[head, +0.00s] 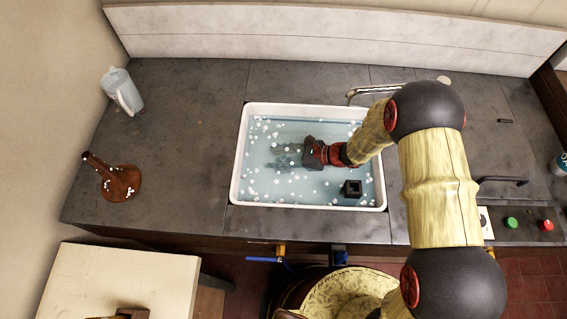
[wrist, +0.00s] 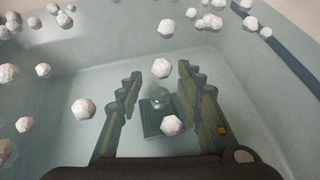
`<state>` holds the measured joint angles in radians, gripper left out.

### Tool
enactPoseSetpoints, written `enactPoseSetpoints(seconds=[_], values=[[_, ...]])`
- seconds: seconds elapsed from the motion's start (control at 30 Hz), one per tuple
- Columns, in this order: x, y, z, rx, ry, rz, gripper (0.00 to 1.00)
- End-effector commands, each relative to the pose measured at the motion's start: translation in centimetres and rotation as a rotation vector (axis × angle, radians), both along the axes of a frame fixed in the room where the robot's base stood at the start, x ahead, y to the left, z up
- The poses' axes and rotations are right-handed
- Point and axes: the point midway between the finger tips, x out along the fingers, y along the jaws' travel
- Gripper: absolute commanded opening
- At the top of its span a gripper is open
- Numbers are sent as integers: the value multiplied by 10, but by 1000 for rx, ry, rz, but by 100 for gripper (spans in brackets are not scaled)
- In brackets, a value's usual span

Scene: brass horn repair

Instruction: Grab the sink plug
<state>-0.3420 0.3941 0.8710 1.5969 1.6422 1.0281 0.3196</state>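The sink plug (wrist: 160,115) shows in the wrist view as a grey-green square base with a small round knob on top, under the water at the bottom of the sink (head: 239,165). My gripper (wrist: 157,90) is open, with one ridged finger on each side of the plug's knob and a visible gap on both sides. A white foam ball (wrist: 170,124) hides part of the plug's base. In the head view my gripper (head: 286,154) reaches down into the water from the right, its fingers blurred by the water, and the plug cannot be made out there.
Many white foam balls float on the water. A chrome faucet (head: 375,90) reaches over the back rim.

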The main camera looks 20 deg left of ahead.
Motion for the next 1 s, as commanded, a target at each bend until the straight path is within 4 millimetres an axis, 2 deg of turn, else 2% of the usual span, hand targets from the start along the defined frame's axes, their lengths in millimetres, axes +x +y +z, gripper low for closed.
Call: enactPoseSetpoints(seconds=[0.03,0.17,0.4,1.0], values=[[-2,8,-7,0,1,3,37],[-2,19,-12,1,1,1,37],[-2,20,-11,0,0,0,36],[-2,20,-11,0,0,0,2]])
